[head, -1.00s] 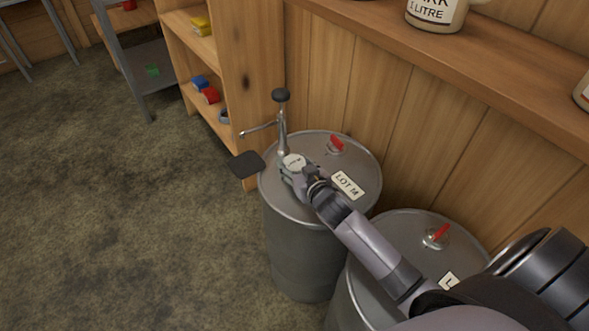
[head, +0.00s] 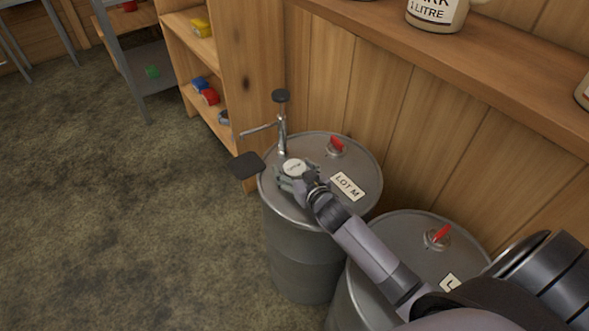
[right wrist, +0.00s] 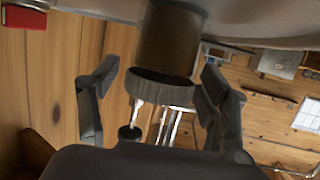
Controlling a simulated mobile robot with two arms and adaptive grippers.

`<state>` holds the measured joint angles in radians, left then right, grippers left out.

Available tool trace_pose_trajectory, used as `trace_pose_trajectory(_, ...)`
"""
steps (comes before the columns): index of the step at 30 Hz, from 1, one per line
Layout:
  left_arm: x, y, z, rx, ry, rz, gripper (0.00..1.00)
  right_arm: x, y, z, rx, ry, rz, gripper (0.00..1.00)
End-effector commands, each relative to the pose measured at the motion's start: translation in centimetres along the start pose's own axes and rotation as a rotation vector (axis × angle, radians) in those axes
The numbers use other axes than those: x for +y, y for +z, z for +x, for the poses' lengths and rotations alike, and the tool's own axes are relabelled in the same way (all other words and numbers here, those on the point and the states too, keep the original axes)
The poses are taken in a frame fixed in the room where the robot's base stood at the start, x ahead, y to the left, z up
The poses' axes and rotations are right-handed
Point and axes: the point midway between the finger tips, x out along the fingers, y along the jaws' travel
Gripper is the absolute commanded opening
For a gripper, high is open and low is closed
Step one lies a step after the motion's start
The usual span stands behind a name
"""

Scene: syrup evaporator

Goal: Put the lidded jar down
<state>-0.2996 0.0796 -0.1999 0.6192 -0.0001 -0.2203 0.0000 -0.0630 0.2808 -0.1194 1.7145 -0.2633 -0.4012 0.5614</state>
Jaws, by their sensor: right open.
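The lidded jar (head: 294,165) stands upright on the top of the drum marked LOT M (head: 325,207), near its left rim and beside the pump. Only its pale lid shows clearly in the head view. In the right wrist view, which is upside down, the jar (right wrist: 172,42) is a brown cylinder with a ridged lid. My right gripper (head: 296,177) is open, with one finger on each side of the jar and gaps showing between. Its fingers also show in the right wrist view (right wrist: 153,92). My left gripper is out of view.
A pump with a dark knob (head: 281,97) rises close behind the jar. A red tap (head: 337,145) sits on the drum top. A second drum (head: 405,235) stands nearer, under my right arm. A wooden shelf (head: 470,65) runs along the wall.

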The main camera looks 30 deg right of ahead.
Motion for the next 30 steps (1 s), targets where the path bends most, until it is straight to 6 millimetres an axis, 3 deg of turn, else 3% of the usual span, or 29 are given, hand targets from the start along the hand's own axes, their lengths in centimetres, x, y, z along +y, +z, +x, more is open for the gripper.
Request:
trace_pose_trajectory(5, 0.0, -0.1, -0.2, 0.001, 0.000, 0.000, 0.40, 0.0, -0.2, -0.3, -0.001, 0.000, 0.000, 0.70)
trace_pose_trajectory(8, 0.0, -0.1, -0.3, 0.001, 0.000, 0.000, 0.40, 0.0, -0.1, -1.5, -0.002, 0.000, 0.000, 0.70)
trace_pose_trajectory(21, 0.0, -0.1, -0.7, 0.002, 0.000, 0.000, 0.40, 0.0, -0.1, -10.3, -0.002, 0.001, 0.002, 0.70)
trace_pose_trajectory(30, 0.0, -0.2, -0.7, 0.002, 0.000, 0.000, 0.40, 0.0, -0.2, -12.1, 0.001, 0.001, 0.000, 0.70)
